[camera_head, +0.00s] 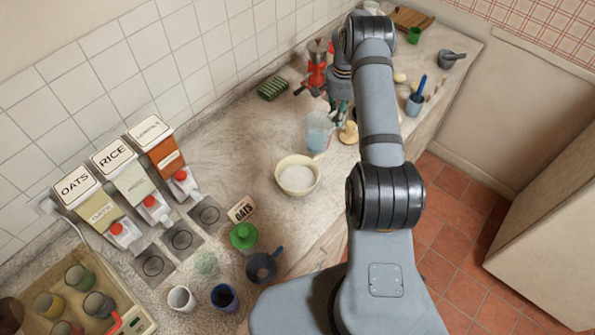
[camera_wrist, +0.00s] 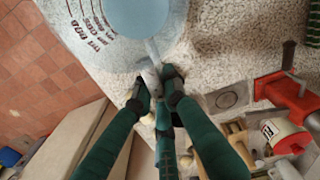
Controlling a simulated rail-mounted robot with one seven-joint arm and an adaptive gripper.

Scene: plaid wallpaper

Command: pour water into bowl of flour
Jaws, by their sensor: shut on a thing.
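A clear measuring jug (camera_head: 319,131) with blue water stands upright at the middle of the counter. It fills the top of the wrist view (camera_wrist: 145,18), with dark markings on its side. My gripper (camera_wrist: 157,88) is shut on the jug's handle; in the head view the fingers (camera_head: 339,112) show beside the jug, partly behind my arm. I cannot tell whether the jug touches the counter. A cream bowl (camera_head: 281,186) with white flour sits on the counter, nearer than the jug and to its left. The bowl is not seen in the wrist view.
A red machine (camera_head: 316,77) and green rack (camera_head: 272,88) stand behind. A wooden item (camera_head: 349,132) is close right of the jug. A green-lidded container (camera_head: 244,236), funnel (camera_head: 262,267) and cups (camera_head: 181,299) stand nearer. Dispensers (camera_head: 126,181) line the wall.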

